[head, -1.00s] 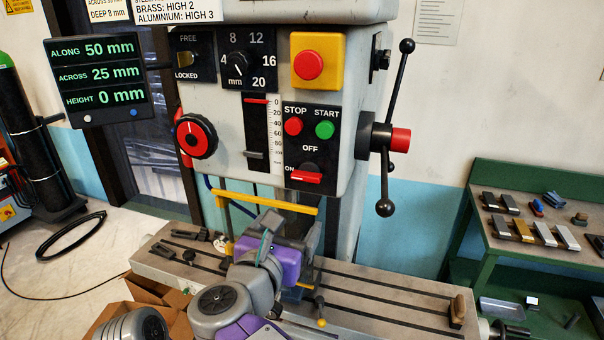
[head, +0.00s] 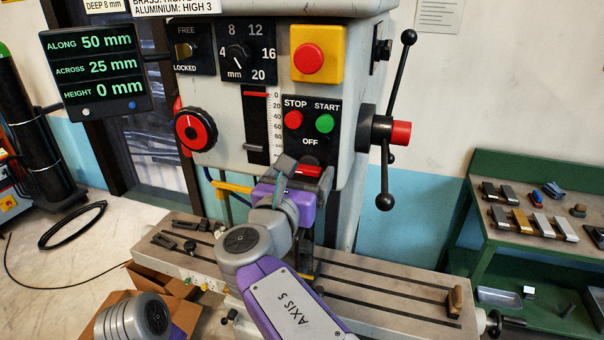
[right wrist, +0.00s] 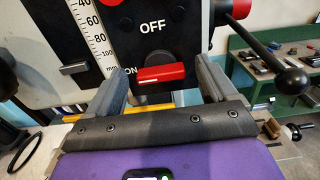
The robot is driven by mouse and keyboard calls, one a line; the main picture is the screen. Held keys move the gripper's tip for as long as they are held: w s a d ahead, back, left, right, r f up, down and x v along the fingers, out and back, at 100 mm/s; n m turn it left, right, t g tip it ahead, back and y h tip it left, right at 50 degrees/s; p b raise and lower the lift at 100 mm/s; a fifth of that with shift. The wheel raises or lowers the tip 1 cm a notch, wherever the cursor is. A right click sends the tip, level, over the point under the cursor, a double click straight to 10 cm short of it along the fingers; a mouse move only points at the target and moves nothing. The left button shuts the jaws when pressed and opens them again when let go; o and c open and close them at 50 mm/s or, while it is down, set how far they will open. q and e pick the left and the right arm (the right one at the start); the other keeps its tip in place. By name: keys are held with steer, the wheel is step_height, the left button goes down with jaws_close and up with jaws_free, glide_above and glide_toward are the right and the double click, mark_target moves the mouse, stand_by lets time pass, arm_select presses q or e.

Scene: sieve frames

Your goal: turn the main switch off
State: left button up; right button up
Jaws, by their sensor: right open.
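The main switch has a red handle (head: 308,170) low on the black panel below the STOP and START buttons. In the right wrist view the handle (right wrist: 162,75) lies level, its left end beside the ON label, with OFF printed above it. My right gripper (head: 304,175) is just in front of the switch and partly hides it in the head view. In the right wrist view its two fingers (right wrist: 165,78) stand apart, one on each side of the handle, with gaps to it. The left gripper is not in view.
A yellow bar (head: 232,186) is below the panel. A lever with black knobs and a red hub (head: 401,133) is right of the panel. The slotted machine table (head: 390,297) lies below. A green bench (head: 500,170) with metal blocks stands at the right.

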steer(key=c, duration=1.1)
steer(key=shift+o, duration=0.2)
steer(key=shift+d+f+m+b, duration=0.1)
steer(key=shift+f+m+b, duration=0.1)
steer(key=shift+m+b, duration=1.7)
steer(key=m+b, duration=0.4)
steer(key=m, duration=0.1)
steer(key=shift+d+f+b, duration=0.1)
steer(key=shift+b, duration=0.2)
steer(key=m+b, duration=0.3)
steer(key=m, duration=0.2)
steer(key=shift+m+b, duration=1.35)
steer(key=shift+m, duration=0.65)
steer(key=shift+s, duration=0.1)
steer(key=o, duration=1.1)
steer(key=shift+c, duration=0.2)
